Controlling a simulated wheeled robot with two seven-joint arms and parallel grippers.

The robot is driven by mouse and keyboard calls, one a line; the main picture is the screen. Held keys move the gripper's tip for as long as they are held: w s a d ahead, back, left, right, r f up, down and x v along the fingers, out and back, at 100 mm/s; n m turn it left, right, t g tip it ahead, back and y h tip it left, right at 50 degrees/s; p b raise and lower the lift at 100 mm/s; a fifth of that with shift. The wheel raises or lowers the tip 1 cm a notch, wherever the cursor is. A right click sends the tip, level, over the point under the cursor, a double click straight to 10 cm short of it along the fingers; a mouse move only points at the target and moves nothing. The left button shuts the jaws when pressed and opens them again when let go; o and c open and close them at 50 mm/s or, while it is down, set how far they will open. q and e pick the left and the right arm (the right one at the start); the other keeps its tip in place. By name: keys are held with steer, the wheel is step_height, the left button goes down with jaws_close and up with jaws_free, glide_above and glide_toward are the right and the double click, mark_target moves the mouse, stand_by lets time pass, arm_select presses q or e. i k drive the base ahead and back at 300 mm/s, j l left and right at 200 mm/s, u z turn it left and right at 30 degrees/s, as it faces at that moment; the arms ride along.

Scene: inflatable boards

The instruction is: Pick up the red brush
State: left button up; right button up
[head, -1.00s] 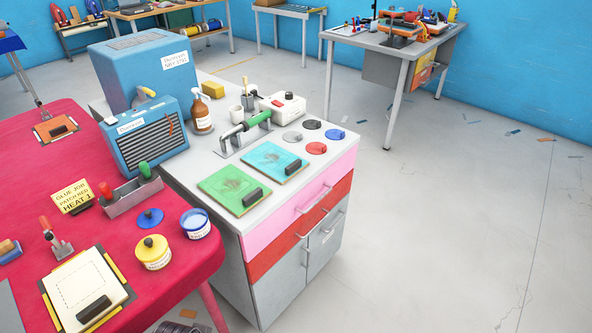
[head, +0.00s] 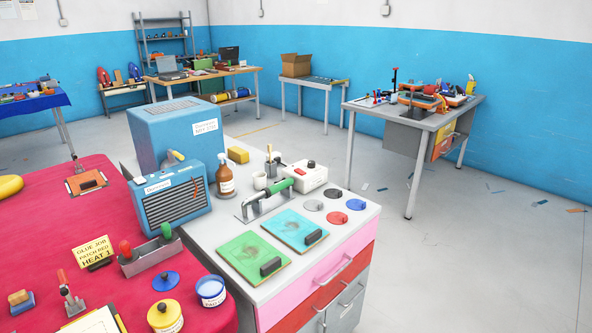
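No tool in view is clearly a red brush. A red-handled tool (head: 125,249) stands beside a green-handled tool (head: 167,231) in a grey holder (head: 150,258) on the red-covered table (head: 60,222); their lower ends are hidden. I cannot tell which, if any, is the red brush. Neither of my grippers is in view.
The grey cabinet (head: 352,208) adjoins the red table and carries a blue oven-like box (head: 175,135), a brown bottle (head: 225,181) and green and blue panels. A yellow pot (head: 165,316) is near the front. Open floor (head: 450,270) lies to the right.

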mark_target(128, 257)
steer(key=u, duration=1.25)
steer(key=l+u, duration=0.35)
steer(key=l, duration=0.2)
steer(key=k+l+u, duration=0.15)
steer(key=l+u, duration=0.2)
steer(key=l, duration=0.15)
